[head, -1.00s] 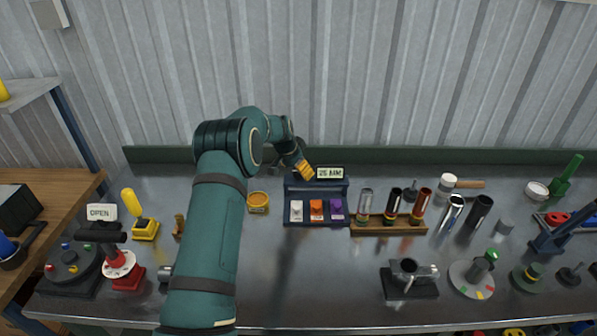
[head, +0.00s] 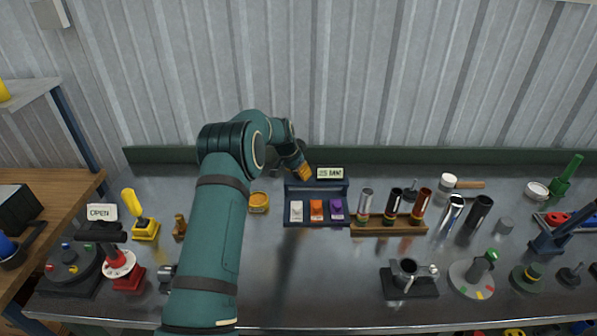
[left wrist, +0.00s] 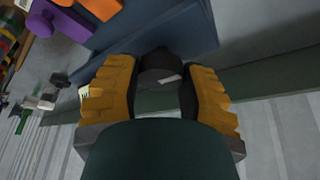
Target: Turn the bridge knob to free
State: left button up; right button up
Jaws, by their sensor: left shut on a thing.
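My left gripper (head: 304,173) is at the upper left of a dark blue stand (head: 318,187). It also shows in the left wrist view (left wrist: 158,85), where its yellow ridged fingers stand either side of a dark round knob (left wrist: 160,66) with a pale mark. The gripper is shut on this knob. The arm and fingers hide the knob in the head view. A small sign (head: 330,173) sits on the stand; its lettering is blurred. My right gripper is not in view.
White, orange and purple blocks (head: 336,208) sit in the stand's front. A wooden rack (head: 388,226) with several tubes stands right of it, and a yellow-orange round tin (head: 259,202) left. The steel bench is clear in the front middle.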

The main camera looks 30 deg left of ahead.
pick_arm(q)
jog(key=shift+n, duration=0.3)
jog(key=n+y, duration=0.1)
jog(key=n, duration=0.2)
jog(key=shift+d+n+y, duration=0.1)
jog(key=shift+n+y, duration=0.3)
jog(key=n+y, duration=0.1)
jog(key=n, duration=0.3)
jog(key=shift+n+g+y, duration=0.3)
jog(key=shift+y, duration=0.1)
jog(key=n+g+y, duration=0.1)
jog(key=n, duration=0.3)
jog(key=shift+f, duration=0.1)
jog(key=n+g, duration=0.1)
jog(key=n, duration=0.3)
jog(key=shift+n+g+y, duration=0.3)
jog(key=shift+g, duration=0.1)
jog(key=shift+s, duration=0.1)
jog(key=o, duration=1.2)
